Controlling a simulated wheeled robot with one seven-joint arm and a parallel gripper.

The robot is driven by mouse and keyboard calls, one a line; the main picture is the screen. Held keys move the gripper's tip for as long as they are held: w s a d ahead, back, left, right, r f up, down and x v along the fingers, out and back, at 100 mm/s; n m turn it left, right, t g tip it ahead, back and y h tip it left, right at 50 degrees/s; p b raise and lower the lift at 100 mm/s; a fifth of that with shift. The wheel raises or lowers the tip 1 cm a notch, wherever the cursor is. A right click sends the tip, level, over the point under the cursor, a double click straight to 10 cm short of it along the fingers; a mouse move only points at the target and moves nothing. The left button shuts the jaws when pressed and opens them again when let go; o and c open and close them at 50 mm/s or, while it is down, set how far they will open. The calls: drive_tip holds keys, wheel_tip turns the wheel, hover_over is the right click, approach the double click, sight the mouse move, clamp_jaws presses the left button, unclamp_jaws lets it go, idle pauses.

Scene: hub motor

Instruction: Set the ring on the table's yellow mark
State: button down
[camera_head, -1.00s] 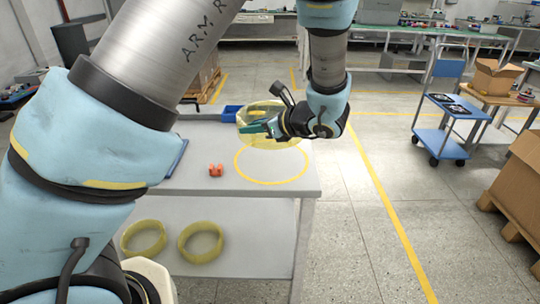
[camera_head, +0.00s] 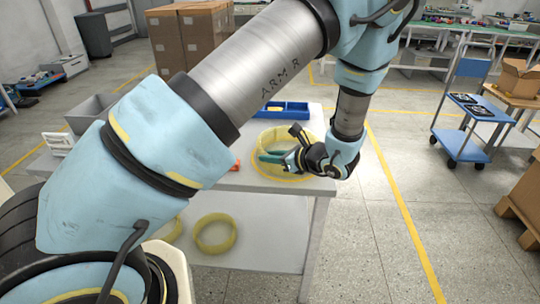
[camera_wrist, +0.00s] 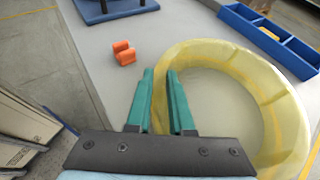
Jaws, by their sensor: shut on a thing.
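My gripper (camera_head: 268,157) is shut on the wall of a translucent yellow ring (camera_head: 287,176) over the table. In the wrist view, the teal fingers (camera_wrist: 161,82) pinch the ring's left wall, and the rest of the ring (camera_wrist: 284,95) extends to the right. The ring appears level. I cannot tell whether the ring touches the tabletop.
A blue divided tray (camera_head: 284,109) stands at the table's back. A small orange block (camera_wrist: 124,53) lies left of the ring. More yellow rings (camera_head: 215,233) lie on the lower shelf. A blue trolley (camera_head: 462,142) stands on the floor to the right.

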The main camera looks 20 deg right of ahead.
drive_tip(key=c, duration=0.8)
unclamp_jaws()
drive_tip(key=shift+f, duration=0.1)
drive_tip(key=shift+r, duration=0.25)
drive_tip(key=b+v, duration=0.3)
drive_tip(key=v, duration=0.9)
